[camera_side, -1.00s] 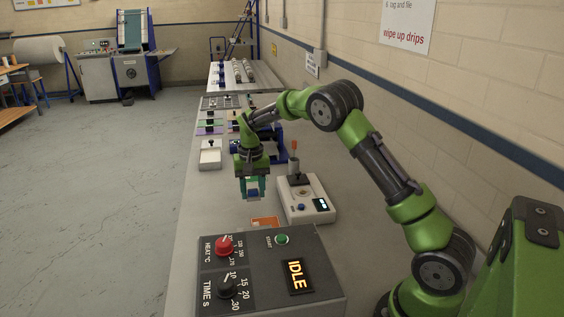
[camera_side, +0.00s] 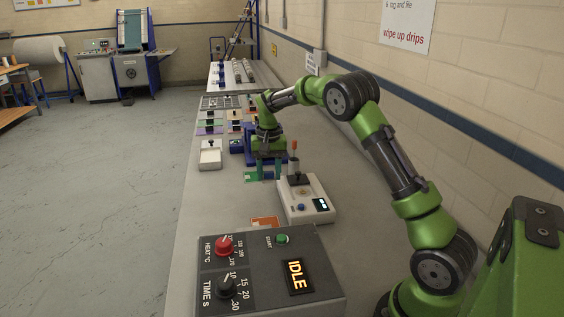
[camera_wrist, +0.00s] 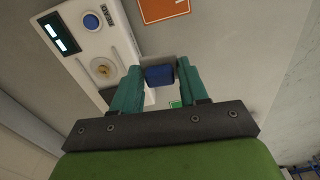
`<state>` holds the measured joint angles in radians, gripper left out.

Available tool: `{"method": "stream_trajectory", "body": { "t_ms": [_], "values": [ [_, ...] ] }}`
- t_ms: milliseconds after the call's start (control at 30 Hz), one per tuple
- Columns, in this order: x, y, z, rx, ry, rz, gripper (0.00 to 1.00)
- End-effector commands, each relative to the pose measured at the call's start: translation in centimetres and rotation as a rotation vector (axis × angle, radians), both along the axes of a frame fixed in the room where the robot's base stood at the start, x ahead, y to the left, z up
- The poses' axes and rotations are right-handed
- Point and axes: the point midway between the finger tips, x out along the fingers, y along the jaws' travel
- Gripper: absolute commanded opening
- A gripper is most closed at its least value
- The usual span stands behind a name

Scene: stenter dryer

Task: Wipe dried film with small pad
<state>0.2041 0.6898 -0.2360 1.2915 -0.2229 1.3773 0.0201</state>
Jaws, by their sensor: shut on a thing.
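My gripper (camera_side: 266,171) is over the bench, behind and left of a white reader device (camera_side: 305,199). Its teal fingers also show in the wrist view (camera_wrist: 160,82), shut on a small blue pad with a grey edge (camera_wrist: 159,75). The pad is held clear of the device; its wiping face cannot be made out. The wrist view also shows the white device (camera_wrist: 82,35), with a round plate bearing a yellow-brown spot (camera_wrist: 104,71), which may be the dried film. The pad is beside that spot, not over it.
A grey control box (camera_side: 265,270) reading IDLE stands in front. An orange card (camera_side: 265,222) lies behind it. The left front bench is clear.

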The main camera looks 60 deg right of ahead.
Motion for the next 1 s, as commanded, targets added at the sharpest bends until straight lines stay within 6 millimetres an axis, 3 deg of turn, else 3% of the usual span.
{"method": "stream_trajectory", "body": {
  "t_ms": [33,200,367,667,1000],
  "values": [
    [-1.1,-2.2,0.4,-0.001,-0.003,-0.029,0.19],
    [-5.0,-7.7,1.4,-0.001,-0.004,-0.049,0.19],
    [-8.0,-10.6,1.9,-0.002,0.004,-0.007,0.19],
    [-8.7,-10.8,1.2,0.001,0.016,0.100,0.19],
    [-8.7,-10.8,-1.6,0.001,0.017,0.098,0.19]
  ]
}}
